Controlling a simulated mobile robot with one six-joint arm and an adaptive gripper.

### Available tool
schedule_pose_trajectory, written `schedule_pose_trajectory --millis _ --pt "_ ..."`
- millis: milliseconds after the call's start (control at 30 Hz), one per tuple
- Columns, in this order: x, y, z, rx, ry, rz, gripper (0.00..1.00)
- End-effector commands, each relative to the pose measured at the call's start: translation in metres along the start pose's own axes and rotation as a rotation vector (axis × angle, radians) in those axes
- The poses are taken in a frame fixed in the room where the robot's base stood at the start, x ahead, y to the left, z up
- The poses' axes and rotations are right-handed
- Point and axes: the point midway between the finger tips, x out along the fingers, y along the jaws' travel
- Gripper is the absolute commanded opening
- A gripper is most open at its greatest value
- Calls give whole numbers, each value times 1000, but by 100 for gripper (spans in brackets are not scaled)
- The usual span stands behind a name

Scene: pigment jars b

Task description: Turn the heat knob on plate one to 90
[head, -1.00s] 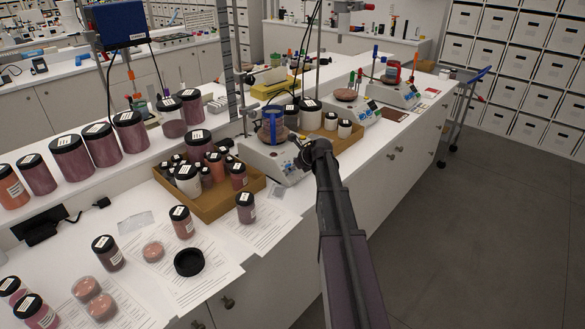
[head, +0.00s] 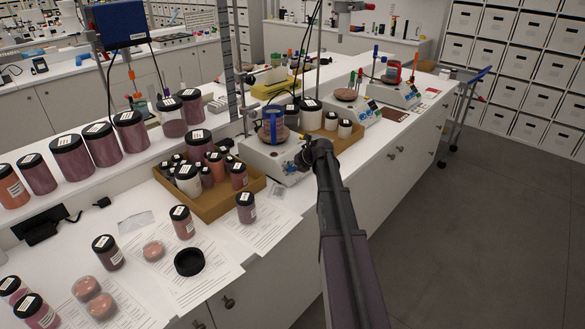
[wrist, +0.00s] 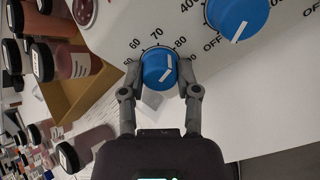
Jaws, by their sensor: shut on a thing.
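In the wrist view, the blue heat knob (wrist: 158,69) sits between the two fingers of my gripper (wrist: 158,80), which is shut on it. Its white mark slants toward the upper right; the exact reading is hard to tell. The printed 60, 70 and 80 show above the knob, and the right finger covers the scale beyond 80.
A second blue knob (wrist: 238,15), with OFF and 400 on its scale, lies close to the upper right. A cardboard tray of jars (head: 216,205) stands left of plate one. Two more hotplates stand farther along the bench. The floor (head: 470,240) at right is clear.

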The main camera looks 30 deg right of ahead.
Motion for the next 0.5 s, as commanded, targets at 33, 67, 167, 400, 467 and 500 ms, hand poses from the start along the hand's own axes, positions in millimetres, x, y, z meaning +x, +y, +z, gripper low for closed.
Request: schedule_pose_trajectory --millis 33,67,167,400,467,500 --pt "1 0 3 14 -7 3 0" --pt "1 0 3 19 -7 3 0" --pt "1 0 3 30 -8 3 0" --pt "1 0 4 34 -8 3 0" --pt "1 0 4 33 -8 3 0" --pt "1 0 4 33 -8 3 0"
